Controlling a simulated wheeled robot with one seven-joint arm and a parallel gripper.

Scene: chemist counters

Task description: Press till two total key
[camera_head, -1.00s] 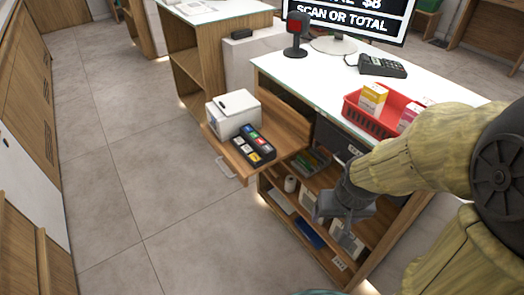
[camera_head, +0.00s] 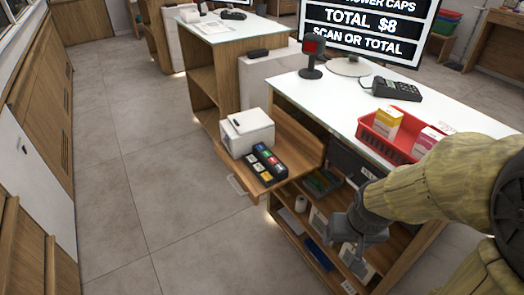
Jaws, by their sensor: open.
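The till keypad (camera_head: 264,166) is a small black block with several coloured keys: green, red, blue, yellow and white. It sits on a pulled-out wooden shelf (camera_head: 291,153), beside a white printer-like box (camera_head: 247,132). Which key is the total key is too small to read. The monitor (camera_head: 365,28) on the counter reads "TOTAL $8" and "SCAN OR TOTAL". My gripper (camera_head: 345,240) is open and empty, pointing down in front of the lower shelves, to the right of and below the keypad, apart from it.
A red basket (camera_head: 377,146) with boxes stands on the white counter top (camera_head: 340,97). A card terminal (camera_head: 397,89) and a scanner on a stand (camera_head: 312,54) are behind it. Lower shelves hold several items. The floor (camera_head: 165,185) left of the shelf is clear.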

